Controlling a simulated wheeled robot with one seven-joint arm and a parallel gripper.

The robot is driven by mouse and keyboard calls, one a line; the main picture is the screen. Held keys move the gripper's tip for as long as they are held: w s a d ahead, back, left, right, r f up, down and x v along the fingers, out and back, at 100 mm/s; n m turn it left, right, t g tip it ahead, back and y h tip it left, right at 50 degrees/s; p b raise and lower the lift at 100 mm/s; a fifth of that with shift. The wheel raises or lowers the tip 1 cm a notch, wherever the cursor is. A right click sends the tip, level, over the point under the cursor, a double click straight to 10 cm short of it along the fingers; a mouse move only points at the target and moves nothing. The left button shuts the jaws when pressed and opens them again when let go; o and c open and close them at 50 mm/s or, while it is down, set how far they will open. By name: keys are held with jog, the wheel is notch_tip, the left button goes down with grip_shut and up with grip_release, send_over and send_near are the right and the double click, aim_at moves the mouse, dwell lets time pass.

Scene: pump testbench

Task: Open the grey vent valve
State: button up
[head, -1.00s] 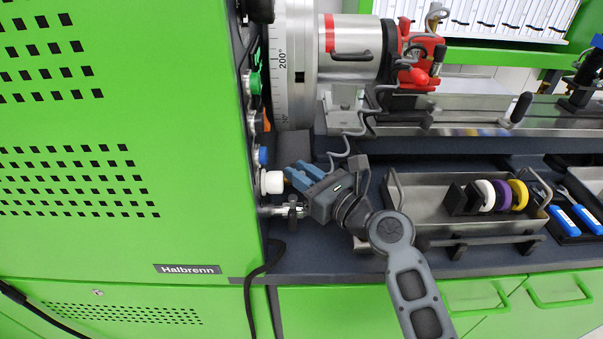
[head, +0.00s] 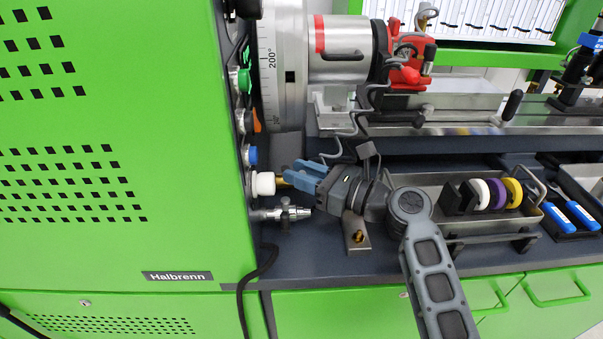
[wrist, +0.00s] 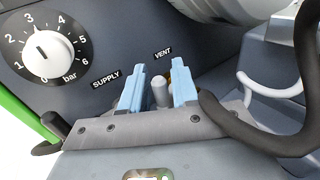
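In the head view, brass (head: 283,179) shows just left of my fingertips, and the handle is hidden. My gripper (head: 298,172) reaches in from the right, towards the green cabinet's side panel. Its two blue fingers are apart in the wrist view (wrist: 159,88), with the grey handle between them. A gap shows beside the handle, so I see no firm grip.
A white knob (head: 264,183) and a metal valve fitting (head: 285,213) stick out near my fingers. A pressure dial (wrist: 42,50) and the SUPPLY label are left of the VENT label. A metal tray (head: 480,225) with tape rolls stands right. A dark hose (wrist: 290,130) runs close by.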

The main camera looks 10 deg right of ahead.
jog(key=shift+o, duration=0.6)
jog(key=shift+r, duration=0.1)
jog(key=shift+r, duration=0.25)
jog(key=r, duration=0.4)
jog(key=shift+d, duration=0.3)
jog(key=s+d+r, duration=0.4)
jog(key=d+r, duration=0.2)
jog(key=d, duration=0.4)
jog(key=shift+s+r+p, duration=0.2)
jog(key=shift+s+p, duration=0.1)
jog(key=shift+p, duration=0.05)
jog(key=shift+f, duration=0.15)
